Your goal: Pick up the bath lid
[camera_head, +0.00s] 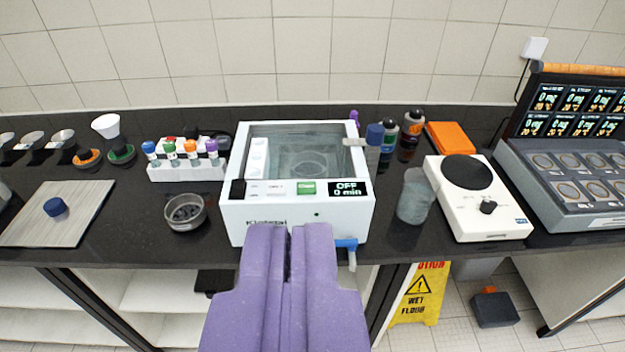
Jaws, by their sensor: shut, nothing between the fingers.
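The white bath (297,215) stands on the black bench straight ahead, its front panel reading "OFF 0 min" with a green button. A grey see-through surface with a round shape under it fills its top. I cannot tell whether this is a clear lid or the open basin; no separate lid shows clearly. A blue knob-like piece (374,134) sits at the bath's right rear edge. My gripper (288,229), with purple fingers, is shut and empty. In the picture its fingertips overlap the bath's lower front; I cannot tell the gap.
A grey beaker (414,197) and a white hotplate (478,222) are right. Bottles (411,122) stand behind. A blue tap (347,245) juts from the bath's front. A yellow wet-floor sign (418,293) stands below.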

